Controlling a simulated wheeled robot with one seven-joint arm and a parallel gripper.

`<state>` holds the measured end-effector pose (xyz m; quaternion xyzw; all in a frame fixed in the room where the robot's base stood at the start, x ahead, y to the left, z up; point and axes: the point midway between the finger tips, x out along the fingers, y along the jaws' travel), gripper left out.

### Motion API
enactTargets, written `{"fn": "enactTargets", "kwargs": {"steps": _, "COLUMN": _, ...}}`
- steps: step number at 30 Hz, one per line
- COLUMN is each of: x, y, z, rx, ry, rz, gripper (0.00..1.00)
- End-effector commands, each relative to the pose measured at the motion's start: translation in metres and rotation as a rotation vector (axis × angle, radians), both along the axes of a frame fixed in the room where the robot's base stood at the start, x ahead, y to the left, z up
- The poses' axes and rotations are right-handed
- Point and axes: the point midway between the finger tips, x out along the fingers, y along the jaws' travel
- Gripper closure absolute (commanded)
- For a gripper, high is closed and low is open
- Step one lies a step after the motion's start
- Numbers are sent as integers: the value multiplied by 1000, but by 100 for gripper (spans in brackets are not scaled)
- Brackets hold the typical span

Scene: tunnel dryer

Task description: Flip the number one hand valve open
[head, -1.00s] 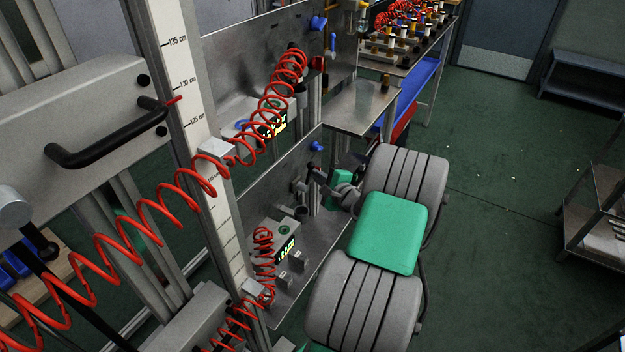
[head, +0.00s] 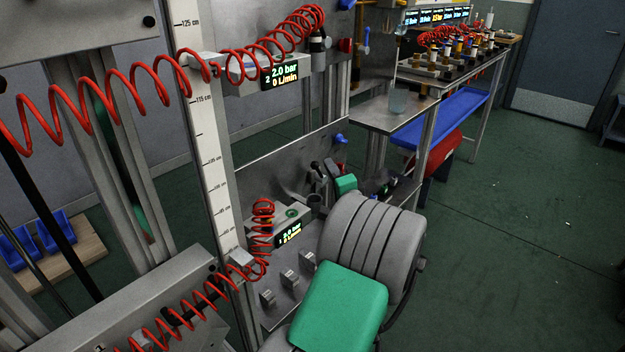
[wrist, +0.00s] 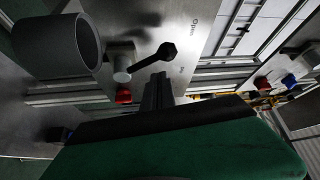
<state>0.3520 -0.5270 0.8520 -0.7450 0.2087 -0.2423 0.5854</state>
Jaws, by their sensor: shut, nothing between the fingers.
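In the wrist view a hand valve has a black lever (wrist: 152,61) with a round knob, on a light grey pivot fixed to a metal panel. Small lettering that looks like "open" and "shut" stands on the panel near the knob; the knob lies between the two words. My gripper (wrist: 158,80) is shut and empty, its dark fingers just below the knob; I cannot tell whether they touch it. In the head view my gripper (head: 322,180) is at the lower panel (head: 290,160), and the valve there is mostly hidden by it and too small to read.
The lower display (head: 289,233) reads about 2.0 bar; the upper display (head: 284,75), marked 2, reads 2.0 bar and 0 L/min. Red coiled hoses (head: 130,80) cross at left. A steel shelf (head: 395,115) stands behind my arm. A grey cup-like cylinder (wrist: 60,47) is left of the valve.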

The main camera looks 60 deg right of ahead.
Motion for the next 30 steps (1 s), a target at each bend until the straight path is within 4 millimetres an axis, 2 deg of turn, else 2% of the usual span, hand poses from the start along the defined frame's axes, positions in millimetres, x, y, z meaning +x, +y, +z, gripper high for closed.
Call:
{"fn": "enactTargets", "kwargs": {"steps": 5, "x": 0, "y": -4, "z": 4, "rx": 2, "ry": 0, "rz": 3, "gripper": 100}}
{"fn": "enactTargets", "kwargs": {"steps": 11, "x": -2, "y": -32, "z": 24, "rx": -4, "ry": 0, "rz": 12, "gripper": 100}}
{"fn": "enactTargets", "kwargs": {"steps": 13, "x": -20, "y": -19, "z": 13, "rx": 5, "ry": 0, "rz": 8, "gripper": 100}}
{"fn": "enactTargets", "kwargs": {"steps": 21, "x": -67, "y": 14, "z": -2, "rx": 2, "ry": 0, "rz": 11, "gripper": 100}}
{"fn": "enactTargets", "kwargs": {"steps": 25, "x": -78, "y": 22, "z": -5, "rx": 1, "ry": 0, "rz": 13, "gripper": 100}}
{"fn": "enactTargets", "kwargs": {"steps": 30, "x": -81, "y": 25, "z": -6, "rx": -1, "ry": 1, "rz": 15, "gripper": 100}}
